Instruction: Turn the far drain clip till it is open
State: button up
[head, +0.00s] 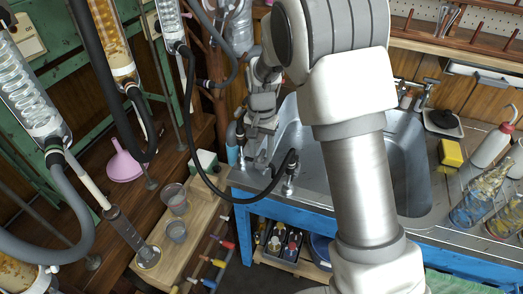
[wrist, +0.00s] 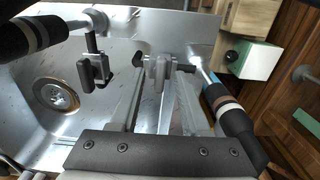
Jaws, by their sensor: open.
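The far drain clip (wrist: 158,75) is a small grey metal piece with an upright tab, at the centre of the wrist view beside the right-hand black hose (wrist: 230,112). My gripper (wrist: 160,88) is open, with one finger on each side of the tab; I cannot tell whether either finger touches it. In the head view my gripper (head: 258,160) points down at the left end of the sink and hides this clip. A second, dark drain clip (wrist: 95,68) stands to the left in the wrist view, below the other hose's end, apart from my fingers.
The steel sink (head: 411,165) with its round drain (wrist: 56,96) lies beside the clips. A black hose (head: 245,199) loops in front of my gripper to the near fitting. Beakers (head: 175,230) stand on a wooden board at left; bottles (head: 492,145) stand at right.

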grip_shut()
jog(key=shift+n, duration=0.3)
dwell(0.3)
jog(key=n+p, duration=0.1)
jog(key=n, duration=0.2)
jog(key=shift+r+n+p, duration=0.1)
jog(key=shift+n+p, duration=0.3)
jog(key=n+p, duration=0.1)
jog(key=n, duration=0.3)
jog(key=shift+n, duration=0.3)
jog(key=n+p, duration=0.2)
jog(key=n, duration=0.2)
jog(key=n+p, duration=0.2)
jog(key=n, duration=0.3)
jog(key=shift+n, duration=0.3)
